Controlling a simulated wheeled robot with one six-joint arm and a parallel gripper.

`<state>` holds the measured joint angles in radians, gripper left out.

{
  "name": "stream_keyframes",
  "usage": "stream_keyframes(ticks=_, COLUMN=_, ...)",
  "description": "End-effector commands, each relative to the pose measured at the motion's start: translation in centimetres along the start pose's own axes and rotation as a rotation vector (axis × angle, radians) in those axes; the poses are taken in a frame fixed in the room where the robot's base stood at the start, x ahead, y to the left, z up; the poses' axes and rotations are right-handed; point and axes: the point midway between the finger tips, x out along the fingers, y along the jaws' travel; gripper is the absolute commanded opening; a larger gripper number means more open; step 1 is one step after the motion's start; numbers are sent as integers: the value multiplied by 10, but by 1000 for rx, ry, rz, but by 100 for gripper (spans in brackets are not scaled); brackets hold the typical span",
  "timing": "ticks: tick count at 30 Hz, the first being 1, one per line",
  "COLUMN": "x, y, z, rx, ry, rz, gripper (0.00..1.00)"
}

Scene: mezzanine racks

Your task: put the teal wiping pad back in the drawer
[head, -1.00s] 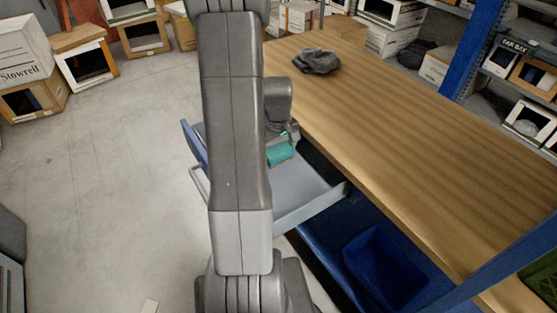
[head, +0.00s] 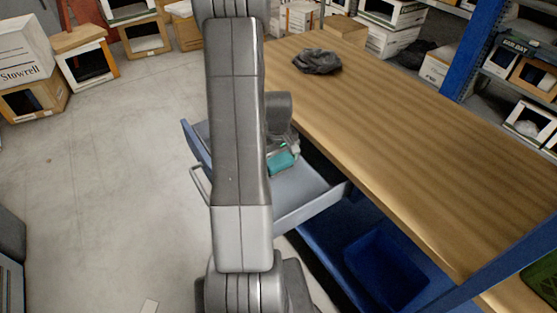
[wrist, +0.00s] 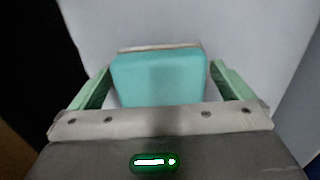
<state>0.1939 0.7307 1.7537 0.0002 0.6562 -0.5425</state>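The teal wiping pad (head: 282,163) is inside the open grey drawer (head: 310,210), under my gripper (head: 283,152). In the wrist view the pad (wrist: 160,78) sits between the two green-lined fingers of my gripper (wrist: 161,68). Light gaps show beside the pad nearer the palm. The pad is low in the drawer; I cannot tell whether it touches the floor. My arm hides part of the drawer.
The wooden bench top (head: 420,130) lies right of the drawer, with a crumpled dark grey cloth (head: 317,61) on it. A blue bin (head: 385,270) stands below the bench. Boxes on racks line the back. The floor at left is mostly clear.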

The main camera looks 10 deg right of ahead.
Motion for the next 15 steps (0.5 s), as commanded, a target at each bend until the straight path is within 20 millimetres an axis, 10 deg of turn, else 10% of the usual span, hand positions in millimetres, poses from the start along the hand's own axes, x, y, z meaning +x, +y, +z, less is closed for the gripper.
stream_keyframes(ticks=15, x=-63, y=1, z=-1, rx=0, ry=5, rz=3, gripper=100)
